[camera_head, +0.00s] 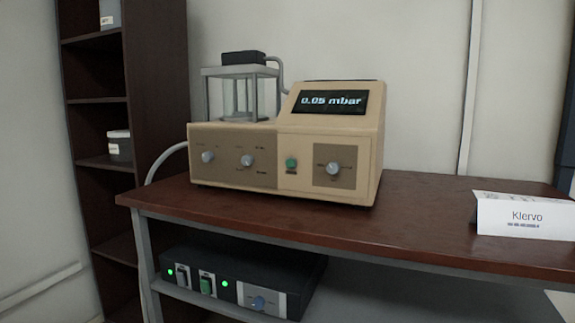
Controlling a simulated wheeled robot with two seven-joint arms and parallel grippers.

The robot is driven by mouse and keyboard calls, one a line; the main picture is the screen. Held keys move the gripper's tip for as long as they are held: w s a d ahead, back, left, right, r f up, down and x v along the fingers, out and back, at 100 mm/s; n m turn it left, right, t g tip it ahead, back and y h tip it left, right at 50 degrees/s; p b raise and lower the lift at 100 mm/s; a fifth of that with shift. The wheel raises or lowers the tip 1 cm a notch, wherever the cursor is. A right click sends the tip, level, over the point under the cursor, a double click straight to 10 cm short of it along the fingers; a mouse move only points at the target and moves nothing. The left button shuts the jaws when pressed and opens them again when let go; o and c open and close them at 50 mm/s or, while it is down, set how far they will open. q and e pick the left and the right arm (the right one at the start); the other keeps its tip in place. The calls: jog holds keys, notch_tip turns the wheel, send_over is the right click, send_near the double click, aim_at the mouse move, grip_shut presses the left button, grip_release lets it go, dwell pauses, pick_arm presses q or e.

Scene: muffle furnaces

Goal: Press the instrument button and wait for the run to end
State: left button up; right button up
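A beige instrument (285,150) stands on a dark red-brown table. Its sloped display (330,99) reads "0.05 mbar". A green button (291,164) sits on its front, between grey knobs on the left and another knob (333,168) on the right. A clear glass chamber (240,93) with a black block on its lid stands on top at the left. Neither of my grippers is in view, and nothing touches the button.
The table top (420,215) is clear right of the instrument, up to a white "Klervo" card (524,216). A black unit (240,278) with lit green lights sits on the lower shelf. A dark bookcase (160,70) stands at the left. A grey hose runs behind the instrument.

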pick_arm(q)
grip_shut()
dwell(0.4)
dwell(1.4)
